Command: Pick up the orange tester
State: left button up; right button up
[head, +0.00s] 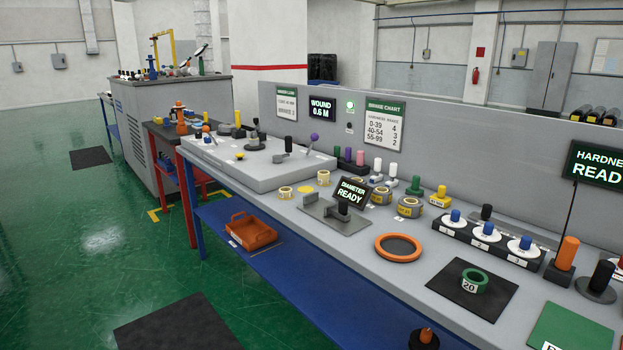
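An orange cylinder (568,252), which looks like the orange tester, stands upright in a dark block near the right end of the grey bench. Its lower end is hidden in the block. The black sign reading "HARDNESS READY" (598,165) is above it to the right on a thin pole. A dark post on a round base (600,280) stands just right of it. Neither of my grippers is in view.
On the grey bench (375,280), a row of white discs with blue knobs (480,233) is left of the cylinder. A black mat (455,300) holds a green ring (473,281). An orange-rimmed round tray (398,236) lies further left. An orange tote (250,232) is on the blue lower shelf.

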aim_at(570, 245)
jog(key=z, duration=1.45)
